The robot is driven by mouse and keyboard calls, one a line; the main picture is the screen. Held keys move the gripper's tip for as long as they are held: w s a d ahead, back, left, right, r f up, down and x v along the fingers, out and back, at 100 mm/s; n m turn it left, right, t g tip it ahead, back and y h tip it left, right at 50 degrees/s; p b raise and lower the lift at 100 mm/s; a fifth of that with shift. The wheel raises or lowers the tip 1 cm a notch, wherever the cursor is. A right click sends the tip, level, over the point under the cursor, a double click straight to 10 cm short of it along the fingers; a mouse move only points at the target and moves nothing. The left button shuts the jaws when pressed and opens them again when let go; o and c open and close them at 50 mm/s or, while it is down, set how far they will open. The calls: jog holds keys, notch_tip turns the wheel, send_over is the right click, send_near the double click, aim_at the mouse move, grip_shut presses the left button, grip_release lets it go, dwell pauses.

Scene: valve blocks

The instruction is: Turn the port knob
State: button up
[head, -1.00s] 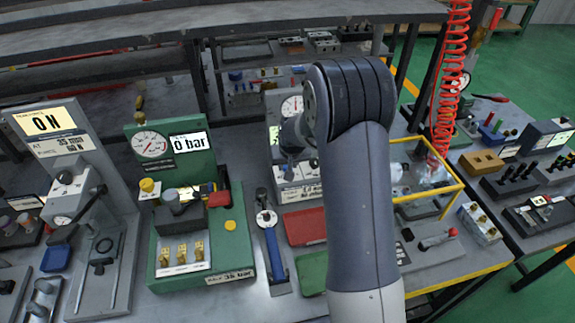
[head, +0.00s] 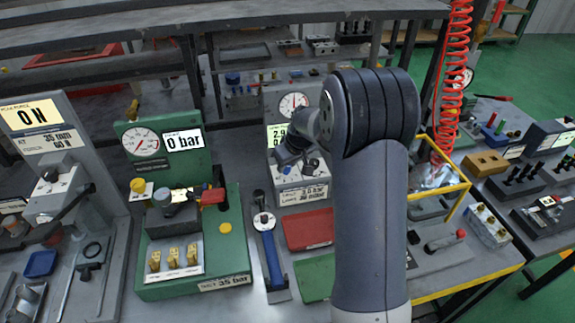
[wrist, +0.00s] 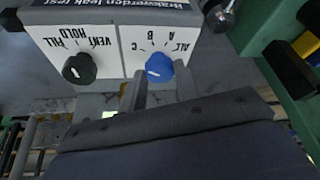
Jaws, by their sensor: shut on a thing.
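The blue port knob (wrist: 158,68) is on the light front panel of the leak-test box (wrist: 110,35), beside the upside-down marks ALL, A, B and C. Its white mark points to the lower left in the wrist view, on the C side. My gripper (wrist: 160,84) has one finger on each side of the blue knob and is shut on it. In the head view the leak-test box (head: 302,192) stands behind my arm, with a round gauge and a lit display. My arm hides part of it, and the blue knob cannot be made out there.
A black knob (wrist: 79,69) marked FILL, HOLD and VENT sits beside the blue one. A green gauge block (head: 217,263) stands left of the box. A red tray (head: 310,229) lies in front, and a yellow frame (head: 440,215) is to the right.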

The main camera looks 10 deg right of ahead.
jog(key=o, duration=1)
jog(key=shift+r, duration=0.1)
jog(key=b+v, duration=0.1)
jog(key=v, duration=0.9)
jog(key=shift+s+r, duration=0.1)
jog(key=shift+r, duration=0.2)
jog(key=shift+f, duration=0.1)
jog(key=p+x, duration=0.1)
jog(key=x, duration=0.9)
jog(key=shift+f, duration=0.3)
